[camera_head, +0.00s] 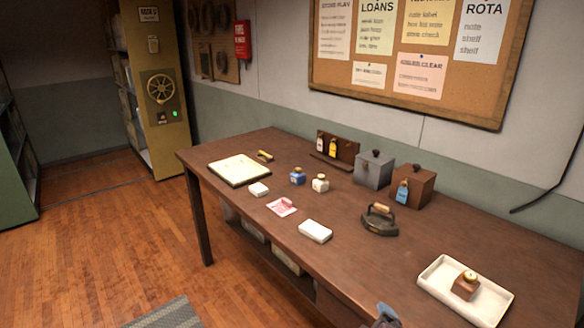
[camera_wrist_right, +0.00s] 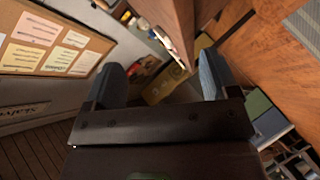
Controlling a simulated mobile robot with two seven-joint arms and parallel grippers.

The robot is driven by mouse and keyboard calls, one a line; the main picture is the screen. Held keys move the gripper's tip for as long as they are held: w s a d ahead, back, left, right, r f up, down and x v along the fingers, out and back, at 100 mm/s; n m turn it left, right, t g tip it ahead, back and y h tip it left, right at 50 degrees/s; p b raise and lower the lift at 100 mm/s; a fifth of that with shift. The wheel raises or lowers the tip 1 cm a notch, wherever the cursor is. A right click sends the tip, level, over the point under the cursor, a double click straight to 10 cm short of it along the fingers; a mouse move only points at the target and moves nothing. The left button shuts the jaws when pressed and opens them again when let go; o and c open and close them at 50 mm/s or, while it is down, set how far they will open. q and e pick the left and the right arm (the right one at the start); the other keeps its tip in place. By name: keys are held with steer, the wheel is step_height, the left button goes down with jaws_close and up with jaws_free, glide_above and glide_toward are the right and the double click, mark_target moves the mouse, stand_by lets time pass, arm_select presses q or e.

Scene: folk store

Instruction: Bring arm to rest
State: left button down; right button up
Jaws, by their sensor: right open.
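The tip of my right gripper (camera_head: 386,316) shows at the bottom edge of the head view, in front of the table's near edge. Most of that arm is out of frame. In the right wrist view the two blue-grey fingers of the right gripper (camera_wrist_right: 163,78) stand wide apart with nothing held between them. The wooden table (camera_head: 345,262) lies beyond the gripper. My left gripper is in neither view.
A white tray (camera_head: 437,284) holds a wooden stamp (camera_head: 466,285) at the table's right. A flat iron (camera_head: 380,220), white box (camera_head: 315,231), ink bottles, grey box (camera_head: 373,169) and brown box (camera_head: 413,186) stand on the table. Open floor (camera_head: 110,250) lies to the left.

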steer(key=s+d+f+m, duration=0.5)
steer(key=s+f, duration=0.1)
steer(key=s, duration=0.2)
steer(key=s+d+f+m+g+y, duration=0.1)
steer(key=s+d+f+m, duration=0.3)
steer(key=s, duration=0.5)
step_height(320, 180, down, 2)
steer(key=shift+s+d+f+m+g+y, duration=0.2)
steer(key=shift+d+m+g+y, duration=0.15)
steer(key=shift+d, duration=0.45)
